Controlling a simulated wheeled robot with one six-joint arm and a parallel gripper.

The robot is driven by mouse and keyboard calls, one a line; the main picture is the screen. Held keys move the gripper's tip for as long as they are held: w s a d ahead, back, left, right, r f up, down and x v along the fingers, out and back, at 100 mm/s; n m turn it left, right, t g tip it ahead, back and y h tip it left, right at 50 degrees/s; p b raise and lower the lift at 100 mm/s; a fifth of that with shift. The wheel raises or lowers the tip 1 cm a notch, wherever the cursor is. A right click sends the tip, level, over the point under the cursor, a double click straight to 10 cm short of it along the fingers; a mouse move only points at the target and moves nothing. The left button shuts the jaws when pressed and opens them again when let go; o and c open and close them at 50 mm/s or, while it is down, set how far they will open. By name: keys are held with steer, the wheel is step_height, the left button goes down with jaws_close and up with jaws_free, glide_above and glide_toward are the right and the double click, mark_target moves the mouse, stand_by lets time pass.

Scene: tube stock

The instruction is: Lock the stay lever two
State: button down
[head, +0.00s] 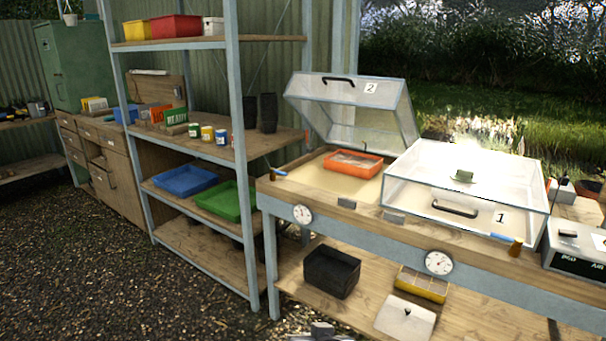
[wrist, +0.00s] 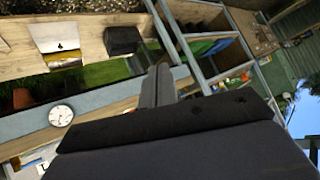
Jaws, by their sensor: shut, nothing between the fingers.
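Lid 2 (head: 350,92), a clear cover with a grey frame, black handle and a "2" label, stands raised and tilted back in the head view. Below it is a sandy bed holding an orange tray (head: 352,164). A small blue lever (head: 280,173) lies at the left front corner of that bed; whether it is locked I cannot tell. Lid 1 (head: 470,185) is down on the right, with another blue lever (head: 504,238) at its front corner. My gripper (wrist: 160,73) is shut and empty in the wrist view, apart from both levers.
Dial gauges (head: 302,214) (head: 439,262) sit on the bench front. A black crate (head: 331,271) and a yellow tray (head: 422,284) stand on the lower shelf. Shelving with blue (head: 186,180) and green trays (head: 226,201) stands left. The gravel floor at left is clear.

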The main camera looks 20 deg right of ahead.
steer(key=w+r+m+t+y+p, duration=0.1)
steer(key=w+r+m+t+y, duration=0.1)
steer(key=w, duration=0.7)
steer(key=w+d+r+m+t+y+p, duration=0.1)
steer(key=w+m, duration=0.4)
steer(key=w, duration=0.5)
steer(key=w+r+m+t+y+p, duration=0.1)
steer(key=w+r+m+t+y, duration=0.2)
steer(key=w, duration=0.6)
steer(key=shift+w+d+r+m+t+p, duration=0.25)
steer(key=shift+r+m+t+p, duration=0.15)
steer(key=shift+r, duration=0.25)
